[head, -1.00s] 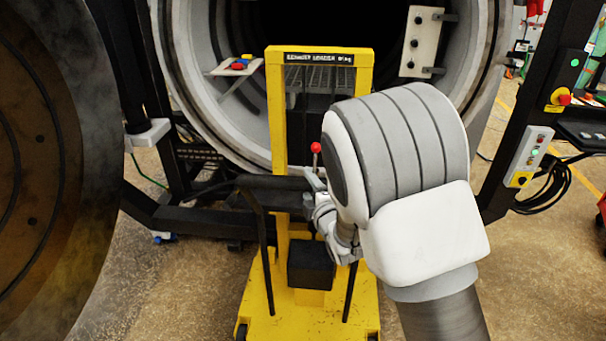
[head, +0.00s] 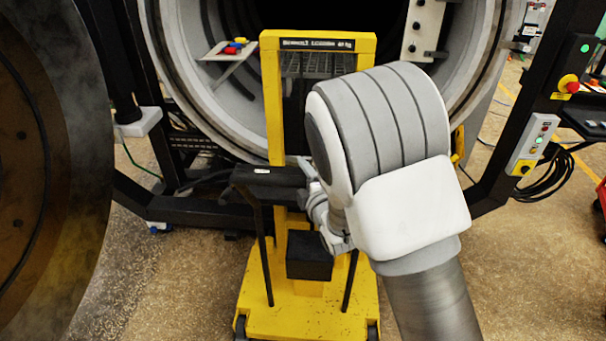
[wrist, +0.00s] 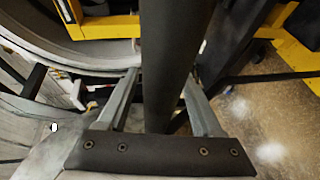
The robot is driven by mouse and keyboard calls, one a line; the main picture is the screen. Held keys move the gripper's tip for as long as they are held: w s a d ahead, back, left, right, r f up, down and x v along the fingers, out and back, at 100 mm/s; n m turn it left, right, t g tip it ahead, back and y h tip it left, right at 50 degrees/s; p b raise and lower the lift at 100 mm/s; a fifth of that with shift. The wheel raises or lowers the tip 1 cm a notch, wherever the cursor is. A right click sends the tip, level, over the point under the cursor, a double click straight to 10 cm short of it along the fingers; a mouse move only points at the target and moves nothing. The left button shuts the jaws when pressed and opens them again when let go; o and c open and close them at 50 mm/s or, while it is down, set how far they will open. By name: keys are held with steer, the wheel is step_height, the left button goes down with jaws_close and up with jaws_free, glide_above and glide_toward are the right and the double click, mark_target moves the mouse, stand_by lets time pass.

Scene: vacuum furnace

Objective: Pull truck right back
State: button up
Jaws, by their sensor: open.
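The truck, a yellow wheeled loader (head: 318,43) with a dark label strip, stands upright in front of the round furnace opening in the head view. A dark horizontal arm (head: 268,174) and a black box (head: 310,257) are on its front. My gripper shows in the wrist view (wrist: 161,78) with its two grey fingers apart. A thick dark bar (wrist: 168,45) passes between or just beyond the fingers; I cannot tell whether they touch it. In the head view my wrist hides the fingertips and the truck's right side.
The furnace rim (head: 190,95) is close behind the truck. A big round door (head: 60,150) stands at the left. A post with a control box (head: 532,144) and an emergency button (head: 569,84) stands at the right. Floor shows on both sides of the truck.

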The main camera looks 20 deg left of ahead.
steer(key=shift+c, duration=0.4)
jaws_close()
stand_by(0.9)
